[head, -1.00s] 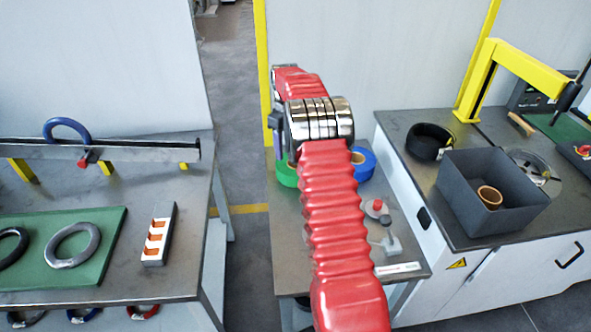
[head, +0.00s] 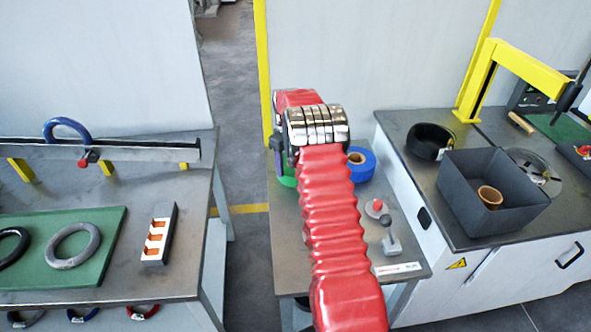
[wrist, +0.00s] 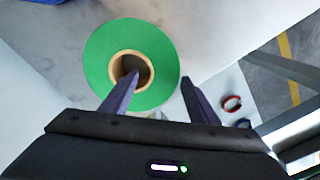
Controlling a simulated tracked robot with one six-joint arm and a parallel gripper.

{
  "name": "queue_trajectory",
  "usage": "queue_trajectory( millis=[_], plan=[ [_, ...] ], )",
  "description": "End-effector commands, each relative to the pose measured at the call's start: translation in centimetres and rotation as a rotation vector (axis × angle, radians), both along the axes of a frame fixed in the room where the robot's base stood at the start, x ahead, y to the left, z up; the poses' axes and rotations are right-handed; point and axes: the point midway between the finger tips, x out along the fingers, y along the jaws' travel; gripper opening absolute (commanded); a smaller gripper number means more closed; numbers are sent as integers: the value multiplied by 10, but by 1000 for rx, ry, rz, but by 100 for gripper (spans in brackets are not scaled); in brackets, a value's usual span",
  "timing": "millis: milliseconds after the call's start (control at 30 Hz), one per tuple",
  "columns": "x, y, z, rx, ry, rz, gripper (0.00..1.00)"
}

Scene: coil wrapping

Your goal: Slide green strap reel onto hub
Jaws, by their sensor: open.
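The green strap reel (wrist: 100,65) lies flat on the small middle table, with a tan core around its centre hole. In the head view only a green edge (head: 288,182) shows beside and below my arm's end. My gripper (wrist: 157,88) is open and empty in the wrist view. Its left finger overlaps the reel near the core, and its right finger is just outside the reel's right edge. I cannot tell the height of the fingertips above the reel. I cannot tell for sure which part is the hub.
A blue reel (head: 361,165) stands close to the right of my arm. A joystick (head: 390,240) and red button (head: 375,206) are on the same table. The right bench has a grey bin (head: 470,205), a black ring (head: 429,138) and a round metal plate (head: 545,178).

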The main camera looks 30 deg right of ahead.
Motion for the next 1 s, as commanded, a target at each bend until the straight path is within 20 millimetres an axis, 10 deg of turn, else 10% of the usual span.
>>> queue_trajectory(
  millis=[333, 1000],
  plan=[
    [-3, 3, -41, 1, 1, 0, 55],
    [-3, 2, -42, 0, 0, -1, 48]
  ],
)
